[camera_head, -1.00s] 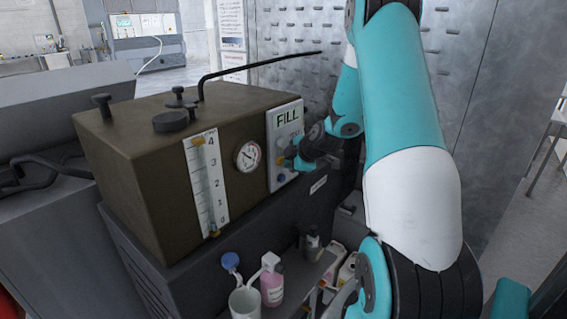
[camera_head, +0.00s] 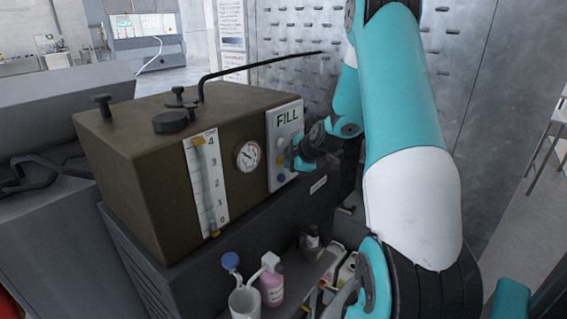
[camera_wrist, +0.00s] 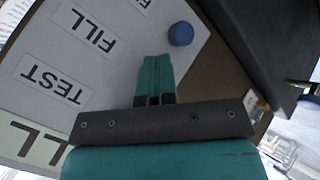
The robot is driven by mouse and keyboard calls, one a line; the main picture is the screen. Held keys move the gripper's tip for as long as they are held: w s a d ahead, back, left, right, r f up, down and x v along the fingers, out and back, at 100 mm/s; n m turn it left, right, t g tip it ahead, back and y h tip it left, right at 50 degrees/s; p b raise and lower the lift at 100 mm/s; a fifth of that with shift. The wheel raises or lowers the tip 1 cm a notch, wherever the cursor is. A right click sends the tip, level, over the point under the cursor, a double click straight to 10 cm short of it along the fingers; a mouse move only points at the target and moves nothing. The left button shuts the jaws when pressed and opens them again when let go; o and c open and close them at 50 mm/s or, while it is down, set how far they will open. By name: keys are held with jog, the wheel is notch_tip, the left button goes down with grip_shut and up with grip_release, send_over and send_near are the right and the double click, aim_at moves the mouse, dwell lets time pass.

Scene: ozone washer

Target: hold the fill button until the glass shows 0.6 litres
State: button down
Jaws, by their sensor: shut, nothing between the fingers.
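The brown washer box (camera_head: 130,190) has a light control panel (camera_head: 272,178) headed FILL. The wrist view shows the FILL label (camera_wrist: 88,30), the TEST label (camera_wrist: 52,79) and the blue button (camera_wrist: 181,33). My gripper (camera_head: 295,157) is shut and empty in front of the panel's right side. Its teal fingertips (camera_wrist: 155,60) hide part of the panel; I cannot tell whether they touch a button. The sight glass (camera_head: 207,185) has a 0 to 4 scale; its level is too small to read.
A round gauge (camera_head: 248,156) sits between glass and panel. A bent black rod (camera_head: 260,64) rises over the box top. A perforated metal wall (camera_head: 300,30) is behind.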

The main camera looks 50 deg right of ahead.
jog(key=shift+s, duration=0.15)
jog(key=shift+s+b, duration=0.55)
jog(key=shift+s, duration=0.2)
jog(key=shift+s+d, duration=0.1)
jog(key=s+b, duration=0.2)
jog(key=s, duration=0.2)
jog(key=shift+s+d, duration=0.15)
jog(key=shift+s, duration=0.25)
